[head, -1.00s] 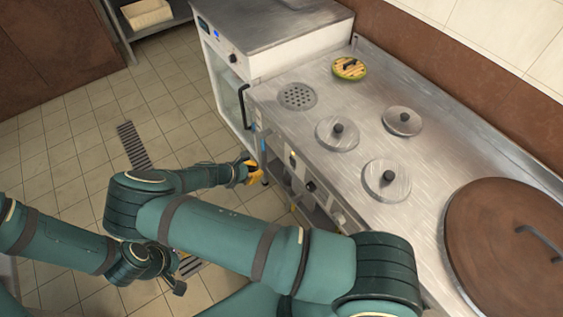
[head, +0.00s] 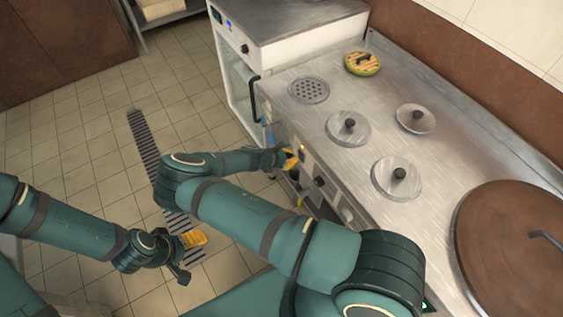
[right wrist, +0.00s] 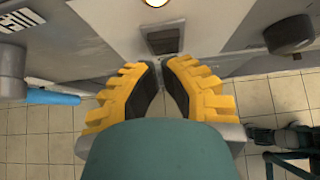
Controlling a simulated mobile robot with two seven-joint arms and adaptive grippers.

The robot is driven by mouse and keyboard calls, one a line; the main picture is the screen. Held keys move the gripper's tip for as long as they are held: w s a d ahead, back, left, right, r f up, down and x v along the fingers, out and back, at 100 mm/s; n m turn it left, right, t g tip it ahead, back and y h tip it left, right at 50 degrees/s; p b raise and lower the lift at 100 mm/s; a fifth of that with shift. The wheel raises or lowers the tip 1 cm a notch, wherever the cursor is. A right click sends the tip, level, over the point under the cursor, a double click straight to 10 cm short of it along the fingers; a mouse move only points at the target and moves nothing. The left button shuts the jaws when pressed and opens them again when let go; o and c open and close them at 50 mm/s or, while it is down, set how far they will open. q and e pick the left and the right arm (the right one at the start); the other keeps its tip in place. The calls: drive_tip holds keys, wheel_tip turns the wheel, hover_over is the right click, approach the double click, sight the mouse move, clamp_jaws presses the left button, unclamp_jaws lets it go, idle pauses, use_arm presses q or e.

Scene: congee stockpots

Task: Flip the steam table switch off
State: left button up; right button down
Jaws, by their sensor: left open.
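The steam table (head: 345,90) is a steel counter with round lids on top and controls on its front. In the right wrist view a dark rocker switch (right wrist: 165,40) sits in the front panel, below a lit indicator lamp (right wrist: 156,2). I cannot tell which way the rocker is set. My right gripper (head: 293,158) is at the panel in the head view. In the right wrist view its yellow fingers (right wrist: 160,68) show a narrow empty gap just below the switch, with no clear contact. My left gripper (head: 188,256) is open and empty, low over the floor.
A black knob (right wrist: 290,35) is right of the switch. A blue-handled item (right wrist: 52,98) lies to its left. A large brown lid (head: 510,245) and a yellow-green trivet (head: 362,63) are on the counter. The tiled floor (head: 90,160) at left is clear.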

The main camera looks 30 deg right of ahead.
drive_tip(key=shift+d+r, duration=0.1)
drive_tip(key=shift+d, duration=0.35)
drive_tip(key=shift+d+r+y+p, duration=0.5)
drive_tip(key=shift+y+p, duration=0.2)
drive_tip(key=shift+p, duration=0.5)
drive_tip(key=shift+f+b, duration=0.3)
drive_tip(key=shift+f, duration=0.05)
drive_tip(key=shift+a, duration=0.1)
drive_tip(key=shift+r, duration=0.1)
drive_tip(key=shift+r+p, duration=0.55)
drive_tip(key=shift+r, duration=0.15)
